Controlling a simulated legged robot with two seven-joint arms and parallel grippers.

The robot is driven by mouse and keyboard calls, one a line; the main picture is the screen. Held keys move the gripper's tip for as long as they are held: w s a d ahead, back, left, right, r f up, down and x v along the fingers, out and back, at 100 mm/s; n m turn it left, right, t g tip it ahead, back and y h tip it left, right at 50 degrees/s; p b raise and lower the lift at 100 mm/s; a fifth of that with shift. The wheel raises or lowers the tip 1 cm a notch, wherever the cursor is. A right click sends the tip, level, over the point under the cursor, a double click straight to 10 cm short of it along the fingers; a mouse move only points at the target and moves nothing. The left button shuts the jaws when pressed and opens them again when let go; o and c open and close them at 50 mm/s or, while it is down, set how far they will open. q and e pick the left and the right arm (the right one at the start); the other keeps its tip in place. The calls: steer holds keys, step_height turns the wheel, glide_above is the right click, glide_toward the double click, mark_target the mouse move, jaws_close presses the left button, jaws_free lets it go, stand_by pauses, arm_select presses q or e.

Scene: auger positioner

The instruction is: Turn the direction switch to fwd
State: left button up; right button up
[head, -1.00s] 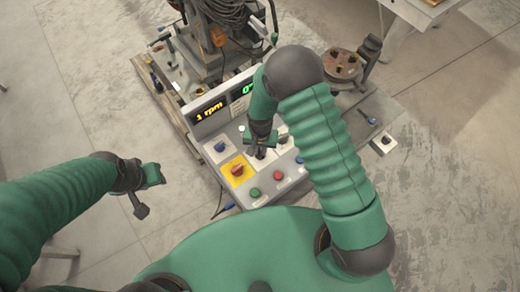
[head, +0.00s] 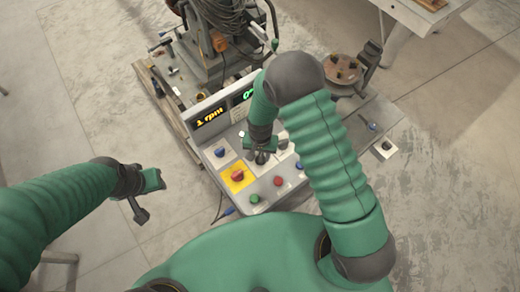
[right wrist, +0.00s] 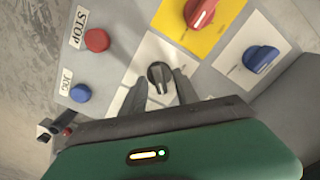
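A black rotary switch (right wrist: 160,75) with a white pointer line sits on a white plate of the control panel (head: 228,153). I take it for the direction switch, but its lettering is not readable. In the right wrist view its pointer faces down toward my gripper. My right gripper (head: 262,157) is over this switch. In the right wrist view the two dark fingers (right wrist: 160,88) are spread, one on each side of the knob; contact is not clear. My left gripper (head: 148,196) hangs empty left of the panel; its finger gap is not clear.
A red switch on a yellow plate (right wrist: 220,30) and a blue switch (right wrist: 262,59) are close to the black one. A red STOP button (right wrist: 97,40) and blue JOG button (right wrist: 81,93) stand on the other side. A display (head: 210,116) reads 1 rpm.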

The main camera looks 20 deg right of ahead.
mark_target(260, 157)
step_height(260, 157, up, 16)
steer(key=b, duration=0.2)
steer(key=shift+r, duration=0.2)
steer(key=shift+w, duration=0.1)
